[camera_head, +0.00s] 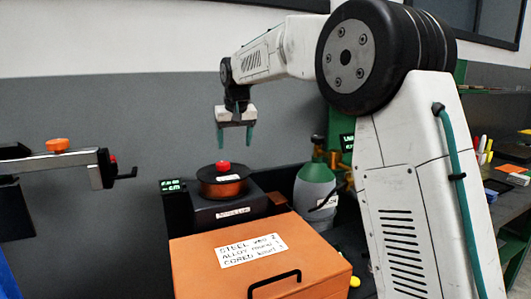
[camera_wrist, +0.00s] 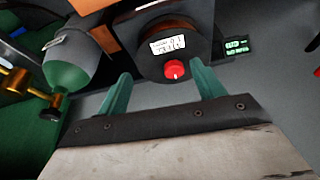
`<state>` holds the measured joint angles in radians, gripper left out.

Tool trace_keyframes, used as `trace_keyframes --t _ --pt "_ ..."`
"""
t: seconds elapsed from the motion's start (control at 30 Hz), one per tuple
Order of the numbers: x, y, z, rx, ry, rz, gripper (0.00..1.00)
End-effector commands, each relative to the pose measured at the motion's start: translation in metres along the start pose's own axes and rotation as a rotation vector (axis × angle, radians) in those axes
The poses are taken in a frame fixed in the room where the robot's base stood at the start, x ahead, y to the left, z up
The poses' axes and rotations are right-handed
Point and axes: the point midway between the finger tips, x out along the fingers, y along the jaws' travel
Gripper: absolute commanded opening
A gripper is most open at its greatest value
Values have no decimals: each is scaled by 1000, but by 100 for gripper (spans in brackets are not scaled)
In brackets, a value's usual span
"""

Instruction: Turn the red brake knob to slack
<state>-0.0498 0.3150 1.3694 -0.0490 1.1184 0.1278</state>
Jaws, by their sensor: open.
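The red brake knob (camera_head: 223,167) sits on top of a copper-coloured wire spool (camera_head: 224,186) on a dark box-shaped base (camera_head: 228,208). In the wrist view the red knob (camera_wrist: 175,69) shows a small light mark on its face, beside a white label on the spool's dark top. My gripper (camera_head: 235,137) hangs above the knob with its two green fingers spread and pointing down. In the wrist view the fingers (camera_wrist: 162,84) stand apart with the knob seen between and beyond them. Nothing is held between them, and they do not touch the knob.
An orange case (camera_head: 200,262) with a black handle stands in front of the spool. A green gas bottle (camera_head: 314,187) with brass fittings stands to its right. A small green display (camera_head: 173,185) is at its left. A grey arm with a crank (camera_head: 60,162) juts in from the left.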

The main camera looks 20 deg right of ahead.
Motion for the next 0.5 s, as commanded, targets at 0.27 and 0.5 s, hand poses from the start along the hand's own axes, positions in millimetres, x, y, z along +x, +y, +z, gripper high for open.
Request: trace_keyframes --t 0.27,0.5 --pt "-30 9 48 -8 -24 0 68" --pt "-50 16 92 -13 -47 0 68"
